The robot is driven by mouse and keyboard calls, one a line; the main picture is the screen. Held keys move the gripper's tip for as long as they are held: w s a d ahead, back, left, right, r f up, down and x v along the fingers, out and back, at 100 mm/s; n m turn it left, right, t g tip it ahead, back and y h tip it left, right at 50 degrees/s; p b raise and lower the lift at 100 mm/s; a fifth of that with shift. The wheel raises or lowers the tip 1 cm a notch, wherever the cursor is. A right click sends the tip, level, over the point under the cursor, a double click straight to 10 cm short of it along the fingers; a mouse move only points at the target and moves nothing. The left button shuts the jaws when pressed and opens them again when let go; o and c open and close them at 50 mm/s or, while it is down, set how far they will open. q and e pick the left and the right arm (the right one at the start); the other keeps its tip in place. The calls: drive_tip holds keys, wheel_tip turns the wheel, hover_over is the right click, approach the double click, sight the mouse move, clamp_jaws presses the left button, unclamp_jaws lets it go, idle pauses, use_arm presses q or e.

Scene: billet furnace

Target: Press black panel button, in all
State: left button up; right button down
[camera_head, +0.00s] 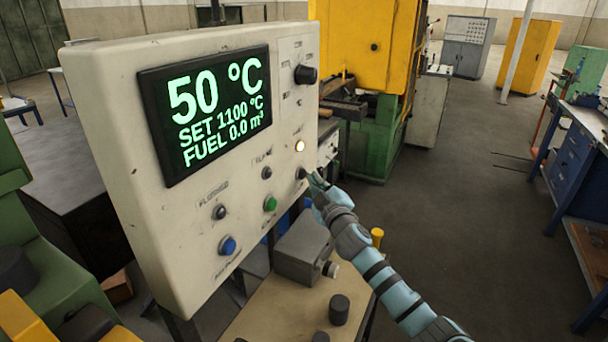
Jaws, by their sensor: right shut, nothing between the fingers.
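The white control panel (115,120) stands at the left and fills much of the head view. A small black button (301,173) sits low on the panel's right side, under a lit warm-white lamp (300,146). My right gripper (312,178) is shut and empty, its tips right at the black button. They partly cover it; I cannot tell whether they touch it or whether it is pressed in. A green button (270,204) and a blue button (228,245) are lower left on the panel. My left gripper is not in view.
The panel's screen (205,110) reads 50 °C, set 1100 °C, fuel 0.0 m³. A black knob (305,75) is at its upper right. A grey box (303,248) lies on a bench below. A yellow and green machine (372,130) stands behind; open floor is to the right.

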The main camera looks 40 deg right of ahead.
drive_tip(key=shift+w+a, duration=0.15)
drive_tip(key=shift+w, duration=0.15)
idle(0.7)
drive_tip(key=shift+s, duration=0.1)
drive_tip(key=shift+s+d, duration=0.35)
drive_tip(key=shift+s, duration=0.25)
drive_tip(key=s, duration=0.1)
drive_tip(key=s+d+b, duration=0.1)
drive_tip(key=s, duration=0.1)
drive_tip(key=s+d+b, duration=0.1)
drive_tip(key=shift+s+d, duration=0.15)
drive_tip(key=shift+s, duration=0.05)
idle(0.4)
idle(0.4)
